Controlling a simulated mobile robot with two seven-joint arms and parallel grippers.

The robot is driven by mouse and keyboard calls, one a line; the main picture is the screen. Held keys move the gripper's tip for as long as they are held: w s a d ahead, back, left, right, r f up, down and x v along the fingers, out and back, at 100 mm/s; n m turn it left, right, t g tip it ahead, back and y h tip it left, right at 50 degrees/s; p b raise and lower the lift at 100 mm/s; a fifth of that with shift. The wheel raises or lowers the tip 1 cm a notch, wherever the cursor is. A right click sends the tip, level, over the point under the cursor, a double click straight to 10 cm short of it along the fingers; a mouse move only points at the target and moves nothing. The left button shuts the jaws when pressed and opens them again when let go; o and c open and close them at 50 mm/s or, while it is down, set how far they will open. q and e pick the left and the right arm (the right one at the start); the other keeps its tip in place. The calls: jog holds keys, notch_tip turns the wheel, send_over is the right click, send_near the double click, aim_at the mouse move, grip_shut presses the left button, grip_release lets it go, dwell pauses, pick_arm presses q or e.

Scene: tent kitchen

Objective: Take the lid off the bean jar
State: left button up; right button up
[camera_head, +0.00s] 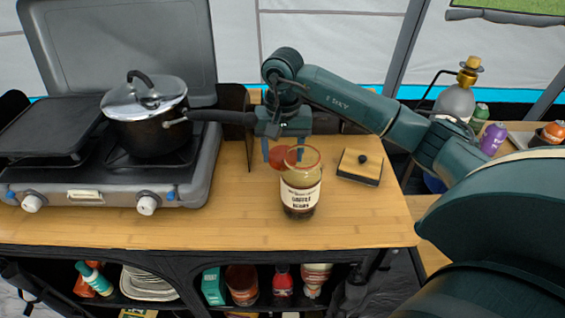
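The bean jar (300,200) stands upright on the wooden counter. It is glass, with a white label, dark contents low down and a red rim at its top. The top looks open, and I see through the glass. A flat reddish disc (280,158), which looks like its lid, is behind the jar and partly hidden by it. My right gripper (279,154) points down behind the jar, with its fingers at either side of the disc. I cannot tell whether they press on it or whether it touches the counter. My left gripper is out of view.
A square wooden-topped box (358,168) with a black knob sits right of the jar. A camping stove (120,190) with a lidded pot (147,120) takes up the left side; the pot's handle reaches toward my gripper. The counter's front (240,225) is clear.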

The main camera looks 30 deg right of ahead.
aim_at(283, 154)
notch_tip(283, 154, down, 4)
jog(key=shift+r, duration=0.1)
jog(key=shift+f, duration=0.2)
jog(key=o, duration=0.6)
jog(key=shift+f, duration=0.15)
jog(key=o, duration=0.5)
